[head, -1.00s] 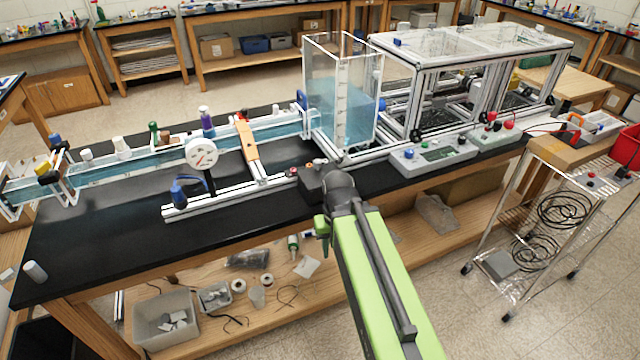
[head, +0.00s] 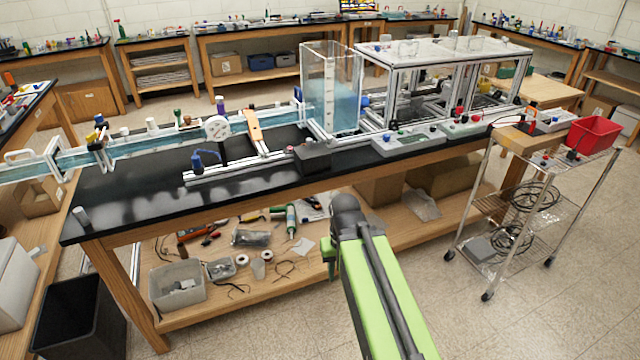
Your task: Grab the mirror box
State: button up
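I cannot tell for sure which thing is the mirror box. An aluminium-extrusion frame (head: 389,92) with a clear top panel stands at the right part of the black bench (head: 130,195). A small dark box (head: 313,158) sits near the bench's front edge. My green arm (head: 375,290) reaches up from the bottom of the head view, its dark joint in front of the lower shelf. The gripper's fingers do not show; the arm seems to hide them.
A clear tank (head: 331,85) of bluish water joins a long channel (head: 170,137) on the bench. A wire cart (head: 505,215) with a red bin (head: 594,133) stands at right. A black bin (head: 82,310) stands at lower left. Open floor (head: 500,325) lies in front.

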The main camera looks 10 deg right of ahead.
aim_at(309, 167)
jog(key=z, duration=0.2)
jog(key=k, duration=0.1)
jog(key=u, duration=1.05)
jog(key=i, duration=1.3)
jog(key=u, duration=0.65)
